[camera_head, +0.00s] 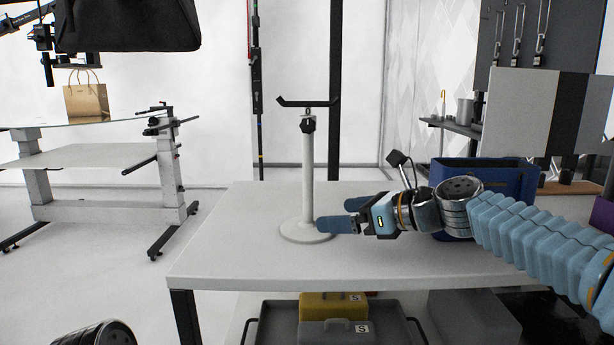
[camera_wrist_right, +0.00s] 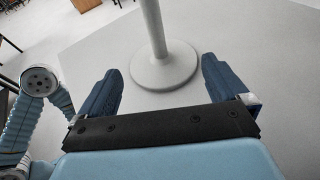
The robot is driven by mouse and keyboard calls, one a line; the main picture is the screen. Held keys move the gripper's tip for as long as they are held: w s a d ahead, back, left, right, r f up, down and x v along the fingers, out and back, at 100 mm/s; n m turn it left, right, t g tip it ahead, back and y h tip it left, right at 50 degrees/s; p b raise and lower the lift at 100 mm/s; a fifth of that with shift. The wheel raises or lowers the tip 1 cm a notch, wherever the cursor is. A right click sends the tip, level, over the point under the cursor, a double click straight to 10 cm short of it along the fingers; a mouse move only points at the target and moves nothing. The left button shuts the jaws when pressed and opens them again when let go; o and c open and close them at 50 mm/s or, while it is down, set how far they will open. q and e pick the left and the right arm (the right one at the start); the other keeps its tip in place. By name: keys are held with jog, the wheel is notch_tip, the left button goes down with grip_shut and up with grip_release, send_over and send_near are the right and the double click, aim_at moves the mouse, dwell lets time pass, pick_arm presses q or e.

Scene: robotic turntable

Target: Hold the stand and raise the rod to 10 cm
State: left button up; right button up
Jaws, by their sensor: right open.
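The white stand (camera_head: 308,180) is upright on the table, with a round base and a vertical post. A dark clamp knob (camera_head: 308,125) sits near the top of the post. The rod (camera_head: 308,102) is a dark bar with upturned ends just above the post. My right gripper (camera_head: 340,214) is open, low beside the stand's base on the right. In the right wrist view, the stand's post and base (camera_wrist_right: 165,68) appear ahead, between the two blue fingers (camera_wrist_right: 160,92), without visible contact. My left gripper does not show in the head view.
The white table (camera_head: 240,245) is clear to the left of the stand. A blue bin (camera_head: 490,170) stands behind my right arm. Toolboxes (camera_head: 333,306) lie below the table. A second workbench with a tan bag (camera_head: 87,102) is at the left.

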aim_at(312, 216)
jog(key=p+x, duration=0.1)
jog(key=x, duration=0.5)
jog(key=shift+w+a, duration=0.1)
jog(key=shift+a, duration=0.05)
jog(key=shift+w+a+f, duration=0.3)
jog(key=shift+w+a, duration=0.05)
jog(key=shift+a, duration=0.15)
jog(key=shift+c, duration=0.2)
